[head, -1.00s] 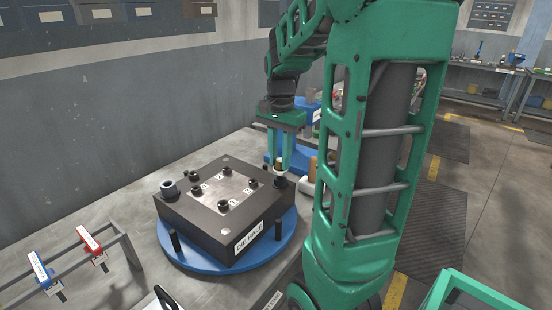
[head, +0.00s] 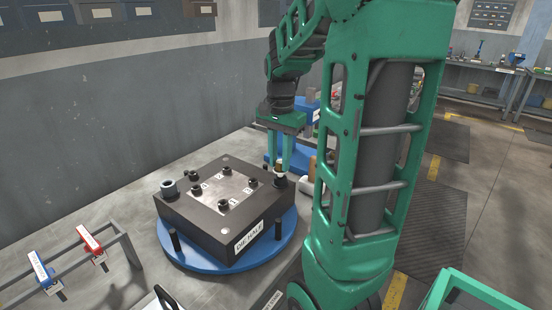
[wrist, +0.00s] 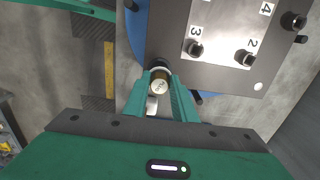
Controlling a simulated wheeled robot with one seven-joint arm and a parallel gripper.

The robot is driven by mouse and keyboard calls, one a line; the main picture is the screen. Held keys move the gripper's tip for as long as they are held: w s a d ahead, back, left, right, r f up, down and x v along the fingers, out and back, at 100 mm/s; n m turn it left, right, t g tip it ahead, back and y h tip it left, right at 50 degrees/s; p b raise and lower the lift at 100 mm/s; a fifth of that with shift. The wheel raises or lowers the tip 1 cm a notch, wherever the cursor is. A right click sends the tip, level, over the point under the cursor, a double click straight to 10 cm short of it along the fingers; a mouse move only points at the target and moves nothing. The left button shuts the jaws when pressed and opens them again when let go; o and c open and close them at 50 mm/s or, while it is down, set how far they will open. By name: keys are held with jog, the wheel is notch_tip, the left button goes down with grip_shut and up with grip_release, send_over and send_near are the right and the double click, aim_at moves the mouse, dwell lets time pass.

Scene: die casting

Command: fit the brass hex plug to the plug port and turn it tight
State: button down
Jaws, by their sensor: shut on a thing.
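My gripper (head: 281,167) is shut on a small brass plug (wrist: 159,87), seen nearly end-on between the fingers in the wrist view. In the head view the plug is a small pale and brass shape between the fingertips. It is at the right corner of the dark die half (head: 190,217), right above a black collar (head: 281,182) there. I cannot tell whether plug and collar touch. In the wrist view a dark ring (wrist: 160,64) shows just beyond the plug. The plug port cannot be made out for certain.
The die half sits on a blue round turntable (head: 190,262). Its metal top plate (head: 222,188) carries several black screws and numbers. A rack (head: 120,240) with blue and red tagged tools stands at left. My arm hides the bench's right side.

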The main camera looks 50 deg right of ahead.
aim_at(279, 162)
jog(key=shift+f, duration=1.25)
jog(key=c, duration=1.4)
grip_release()
notch_tip(279, 162, up, 11)
jog(key=shift+f, duration=0.15)
jog(key=s+a+f+n, duration=0.3)
jog(key=s, duration=0.2)
jog(key=s+a+f+n, duration=0.3)
jog(key=s+a+f, duration=0.1)
jog(key=s, duration=0.2)
jog(key=s+a+f+n, duration=0.3)
jog(key=s+f+n, duration=0.1)
jog(key=s, duration=0.1)
jog(key=shift+s+a+f, duration=0.25)
jog(key=shift+s+a, duration=0.05)
jog(key=shift+a, duration=0.05)
